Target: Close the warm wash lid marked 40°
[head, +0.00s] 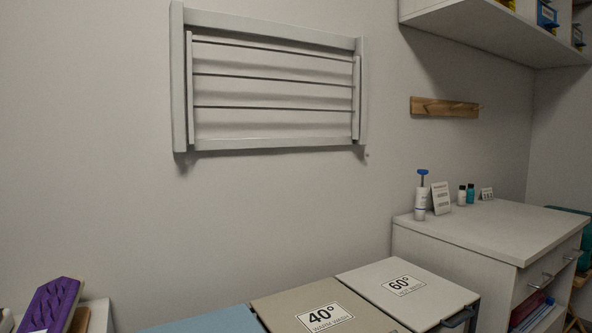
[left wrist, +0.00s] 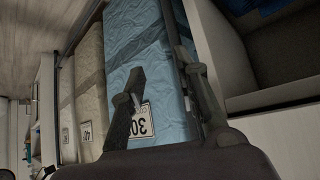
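The beige lid marked 40° WARM WASH (head: 285,302) is at the bottom of the head view. Its visible part looks flat, about level with the lid beside it; its front edge is cut off, so I cannot tell whether it is fully down. In the left wrist view, turned sideways, my left gripper (left wrist: 160,64) is open and empty, with its fingers apart before the blue bin front marked 30 (left wrist: 152,85). The beige bin front with a 40 label (left wrist: 90,80) is beside the blue one, left of the fingers. My right gripper is not clearly seen.
The pale 60° lid (head: 382,272) is right of the 40° lid, with a dark piece at its front corner. A blue lid (head: 215,322) is to the left. A white cabinet (head: 480,232) with bottles stands right. A drying rack (head: 270,85) hangs above.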

